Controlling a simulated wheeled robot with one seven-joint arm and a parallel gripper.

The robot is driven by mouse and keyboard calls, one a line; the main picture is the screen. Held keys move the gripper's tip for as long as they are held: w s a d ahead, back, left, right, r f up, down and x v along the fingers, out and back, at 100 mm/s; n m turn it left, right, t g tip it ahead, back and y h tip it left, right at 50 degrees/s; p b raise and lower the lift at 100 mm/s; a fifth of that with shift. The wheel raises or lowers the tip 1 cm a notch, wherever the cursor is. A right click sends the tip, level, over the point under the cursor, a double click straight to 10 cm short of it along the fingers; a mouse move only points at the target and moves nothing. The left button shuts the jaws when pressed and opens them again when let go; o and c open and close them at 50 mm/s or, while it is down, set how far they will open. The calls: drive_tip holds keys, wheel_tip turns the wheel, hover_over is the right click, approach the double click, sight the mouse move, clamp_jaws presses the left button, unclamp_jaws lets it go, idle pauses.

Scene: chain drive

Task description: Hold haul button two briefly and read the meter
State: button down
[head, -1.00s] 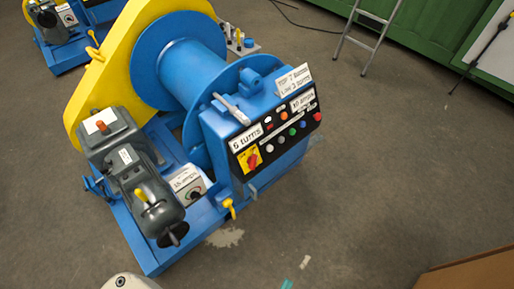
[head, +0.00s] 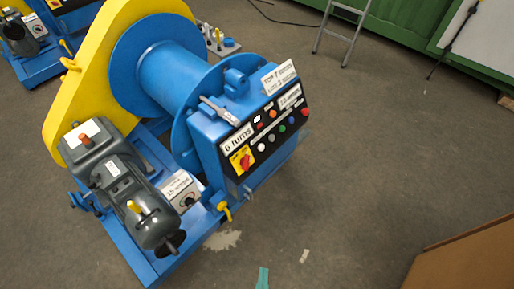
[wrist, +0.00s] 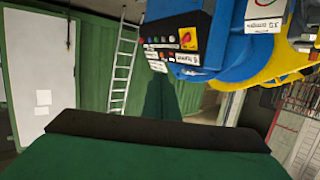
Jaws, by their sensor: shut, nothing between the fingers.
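The control panel (head: 265,135) is the black face of the blue winch housing. It has several round buttons in a row, including white (head: 262,150), blue (head: 282,129), green (head: 292,121) and red (head: 305,112). I cannot tell which is haul button two. A white readout (head: 237,138) reads "6 turns"; another readout (head: 290,97) is too small to read surely. The panel appears upside down in the wrist view (wrist: 168,45). There my gripper (wrist: 166,82) seems to be the dark, narrow shut shape beyond the black-edged green block, apart from the panel. It is out of the head view.
A red-on-yellow rotary switch (head: 241,159) sits at the panel's lower left. The grey motor (head: 115,175) and a white dial box (head: 180,190) stand left of the panel. A ladder (head: 340,30) stands behind. A brown box (head: 470,260) fills the lower right corner.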

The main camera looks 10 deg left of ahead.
sight(261, 147)
drive_tip(key=w+d+f+m, duration=0.1)
drive_tip(key=w+f, duration=0.6)
drive_tip(key=w, duration=0.4)
drive_tip(key=w+d+f+m, duration=0.1)
drive_tip(key=w+d+f, duration=0.1)
drive_tip(key=w+f, duration=0.6)
drive_tip(key=w+r+y, duration=0.1)
drive_tip(key=w+r, duration=0.1)
drive_tip(key=w, duration=1)
drive_tip(key=w+r+y, duration=0.1)
drive_tip(key=w+r, duration=0.2)
drive_tip(key=w, duration=0.9)
drive_tip(key=shift+w+d+r, duration=0.3)
drive_tip(key=shift+w+d, duration=0.1)
drive_tip(key=w+a+f, duration=0.4)
drive_tip(key=a, duration=0.2)
drive_tip(key=shift+w+a, duration=0.2)
drive_tip(key=shift+w, duration=0.1)
drive_tip(key=shift+w+a, duration=0.1)
